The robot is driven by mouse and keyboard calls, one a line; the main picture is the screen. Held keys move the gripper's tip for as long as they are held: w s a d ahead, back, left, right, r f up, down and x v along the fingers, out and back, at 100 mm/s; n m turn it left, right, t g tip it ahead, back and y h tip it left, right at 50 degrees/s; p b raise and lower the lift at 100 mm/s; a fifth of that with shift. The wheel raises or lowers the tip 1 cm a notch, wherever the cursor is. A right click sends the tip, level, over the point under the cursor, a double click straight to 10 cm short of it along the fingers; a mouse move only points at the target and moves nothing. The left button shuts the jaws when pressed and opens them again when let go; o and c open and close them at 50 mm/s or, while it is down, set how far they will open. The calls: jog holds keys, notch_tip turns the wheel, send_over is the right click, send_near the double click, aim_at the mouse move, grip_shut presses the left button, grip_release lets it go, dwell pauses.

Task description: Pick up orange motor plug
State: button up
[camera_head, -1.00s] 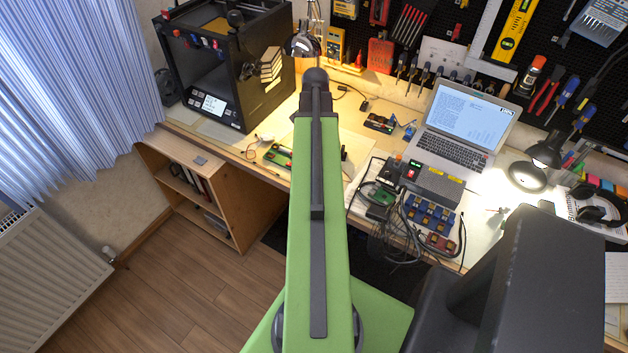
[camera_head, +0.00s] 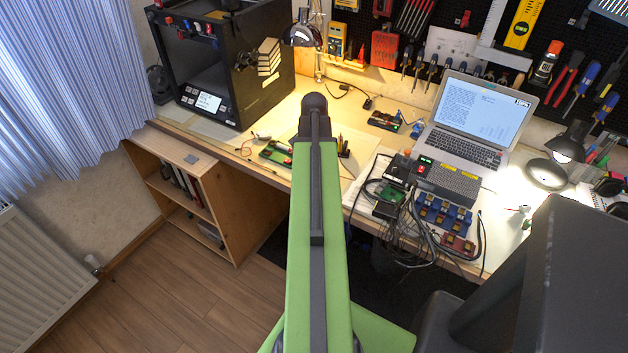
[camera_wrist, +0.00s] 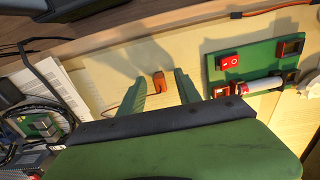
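The orange motor plug (camera_wrist: 158,82) is a small orange block on the pale worktop in the wrist view. A thin dark reddish wire runs from it toward the lower left. My gripper (camera_wrist: 159,76) has its two green fingers apart, one on each side of the plug in the picture. Nothing is held, and the height of the fingertips above the worktop is hard to tell. In the head view I cannot make out the plug, and my green arm hides my gripper.
A green board (camera_wrist: 256,68) with a red switch and a motor lies right of the fingers; it also shows in the head view (camera_head: 277,153). Black cables (camera_wrist: 45,115) and papers lie left. A printer (camera_head: 225,65), laptop (camera_head: 475,125) and lamp (camera_head: 301,35) stand on the bench.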

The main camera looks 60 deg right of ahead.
grip_shut()
dwell(0.4)
